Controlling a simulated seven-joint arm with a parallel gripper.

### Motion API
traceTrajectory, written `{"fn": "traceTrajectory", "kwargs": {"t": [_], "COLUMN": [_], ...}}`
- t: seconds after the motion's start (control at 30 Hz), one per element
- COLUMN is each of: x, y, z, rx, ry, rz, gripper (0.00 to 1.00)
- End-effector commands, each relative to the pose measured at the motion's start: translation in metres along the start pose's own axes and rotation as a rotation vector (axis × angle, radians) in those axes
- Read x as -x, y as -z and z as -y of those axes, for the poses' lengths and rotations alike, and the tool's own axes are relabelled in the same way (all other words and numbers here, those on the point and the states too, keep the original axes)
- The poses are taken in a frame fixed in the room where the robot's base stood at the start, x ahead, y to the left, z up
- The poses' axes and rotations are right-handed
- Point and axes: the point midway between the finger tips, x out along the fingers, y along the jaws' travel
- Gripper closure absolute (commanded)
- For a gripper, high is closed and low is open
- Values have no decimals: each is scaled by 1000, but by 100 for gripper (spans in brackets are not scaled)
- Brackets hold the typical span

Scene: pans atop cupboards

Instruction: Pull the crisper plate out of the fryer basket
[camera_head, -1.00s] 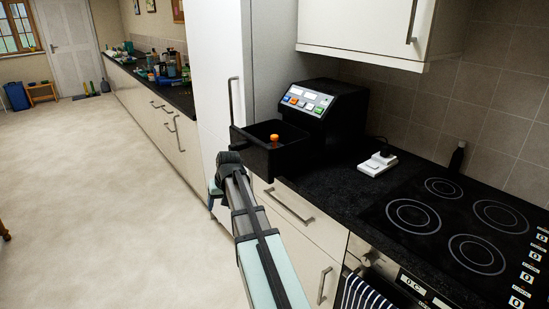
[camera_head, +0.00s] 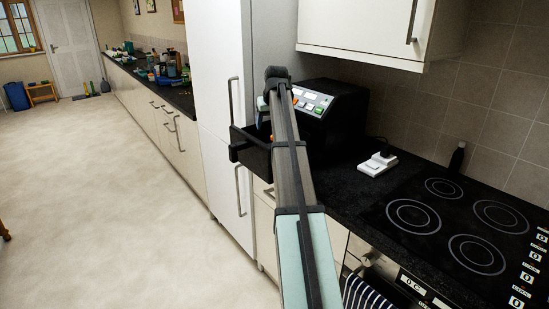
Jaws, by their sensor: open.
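The crisper plate cannot be made out inside the basket; the orange knob seen there earlier is now mostly behind my arm. My gripper (camera_head: 262,106) is raised above the basket, at the upper end of my arm. It is largely hidden by the arm, open, and shows nothing held.
A tall white cabinet (camera_head: 215,90) stands just left of the basket. A small white device (camera_head: 377,164) and a black hob (camera_head: 455,225) lie to the right. The floor at left is clear.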

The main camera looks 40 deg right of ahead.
Motion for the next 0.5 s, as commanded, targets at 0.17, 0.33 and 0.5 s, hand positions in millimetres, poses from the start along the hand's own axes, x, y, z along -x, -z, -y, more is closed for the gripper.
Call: {"fn": "traceTrajectory", "kwargs": {"t": [0.17,0.33,0.5], "x": [-10,-20,-42], "y": [14,13,12], "z": [-34,-38,-38], "rx": [-3,-1,-2], "ry": [-32,-36,-36], "rz": [27,33,32], "gripper": [35,35,35]}}
